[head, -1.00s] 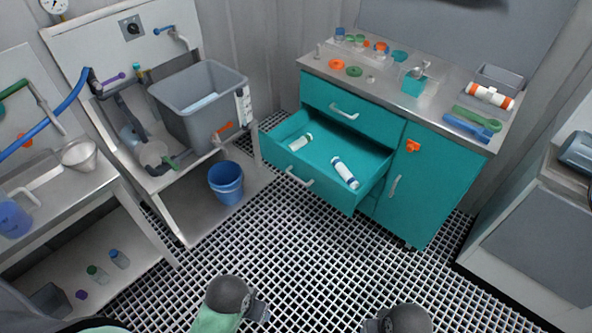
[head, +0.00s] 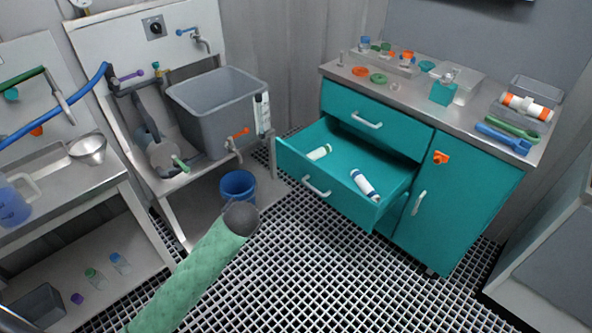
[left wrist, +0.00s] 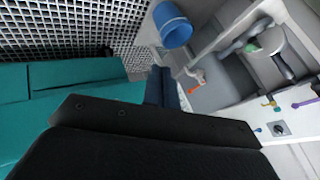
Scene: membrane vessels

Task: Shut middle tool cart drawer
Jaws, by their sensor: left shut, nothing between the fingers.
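The teal tool cart's middle drawer (head: 345,200) stands pulled well out below the shut top drawer (head: 370,118) in the head view. Its handle (head: 317,187) is on the front panel. Two white cylinders lie inside: one with a green end (head: 319,152) and one with blue bands (head: 365,185). In the left wrist view my left gripper (left wrist: 162,84) is shut and empty, pointing over the floor, with teal cart panels (left wrist: 70,75) at the left. Whether it touches the drawer cannot be told. My left gripper's fingers do not show in the head view. My right gripper is out of view.
The cart's right door (head: 460,205) is shut. Loose parts cover the cart top (head: 405,95). The grated floor (head: 310,270) before the cart is clear.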

